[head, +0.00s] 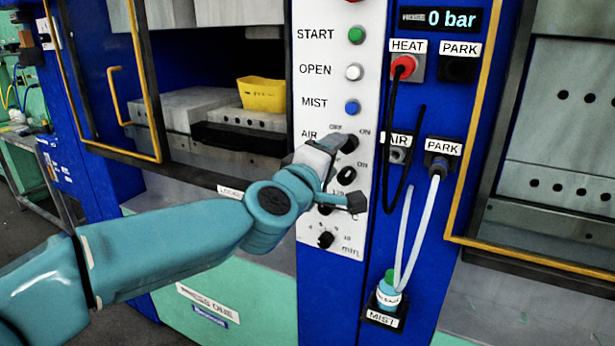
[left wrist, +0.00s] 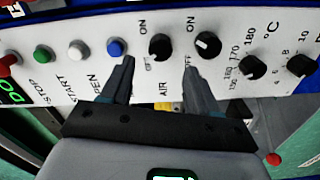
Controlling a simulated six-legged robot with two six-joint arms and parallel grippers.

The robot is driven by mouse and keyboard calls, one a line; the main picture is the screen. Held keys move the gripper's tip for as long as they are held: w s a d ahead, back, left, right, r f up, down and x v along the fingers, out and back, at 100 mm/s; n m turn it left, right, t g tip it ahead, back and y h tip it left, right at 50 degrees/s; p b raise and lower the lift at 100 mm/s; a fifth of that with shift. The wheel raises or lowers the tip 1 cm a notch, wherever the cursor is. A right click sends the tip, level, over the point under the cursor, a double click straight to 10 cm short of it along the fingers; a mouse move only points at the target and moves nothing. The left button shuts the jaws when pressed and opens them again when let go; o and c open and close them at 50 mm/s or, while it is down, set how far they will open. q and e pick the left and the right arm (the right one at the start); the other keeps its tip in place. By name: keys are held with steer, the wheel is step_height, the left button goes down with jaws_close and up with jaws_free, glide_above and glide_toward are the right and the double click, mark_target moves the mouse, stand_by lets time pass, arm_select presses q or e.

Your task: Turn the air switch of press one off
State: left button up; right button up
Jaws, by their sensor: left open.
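The air switch is a black rotary knob (head: 349,144) on the white control panel (head: 312,75) of press one, by the AIR label. In the left wrist view the knob (left wrist: 160,45) sits between and beyond my fingertips, with ON and OFF marks beside it. I cannot tell which mark it points to. My left gripper (head: 347,172) is open in front of the panel; its fingers also show in the left wrist view (left wrist: 159,66). They hold nothing, and contact with the knob is not visible. My right gripper is out of view.
A second ON/OFF knob (left wrist: 208,44) is close beside the air switch. The blue mist button (head: 352,107) is above it. A black cable loop (head: 387,170) hangs to the right, near a white hose (head: 428,220). A display (head: 440,19) reads 0 bar.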

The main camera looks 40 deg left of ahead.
arm_select(q)
steer(key=p+v, duration=0.2)
steer(key=v, duration=0.9)
steer(key=shift+s, duration=0.3)
steer(key=shift+f, duration=0.1)
steer(key=w+d+f+m+g+h, duration=0.1)
steer(key=w+d+f+m+g, duration=0.15)
steer(key=f, duration=0.75)
steer(key=w+d+f+m+g+h, duration=0.1)
steer(key=w+f+g, duration=0.15)
steer(key=f, duration=0.75)
steer(key=w+d+f+m+g+h, duration=0.1)
steer(key=w+d+f+g, duration=0.15)
steer(key=f, duration=0.75)
steer(key=s+d+f+m+g+h, duration=0.1)
steer(key=s+d+f+m+g, duration=0.15)
steer(key=f, duration=0.65)
steer(key=s+d+f+m+g+h, duration=0.1)
steer(key=s+d+f+m+g, duration=0.2)
steer(key=f, duration=0.6)
steer(key=s+d+f+m+g+h, duration=0.1)
steer(key=s+d+f+m+g, duration=0.1)
steer(key=s, duration=0.5)
steer(key=s+d+f+m+g+h+p, duration=0.1)
steer(key=s+d+f+m+g+h, duration=0.1)
steer(key=s+d+f, duration=0.4)
steer(key=shift+s+d+f+m, duration=0.15)
steer(key=shift+s+f+m, duration=0.5)
steer(key=shift+m, duration=0.25)
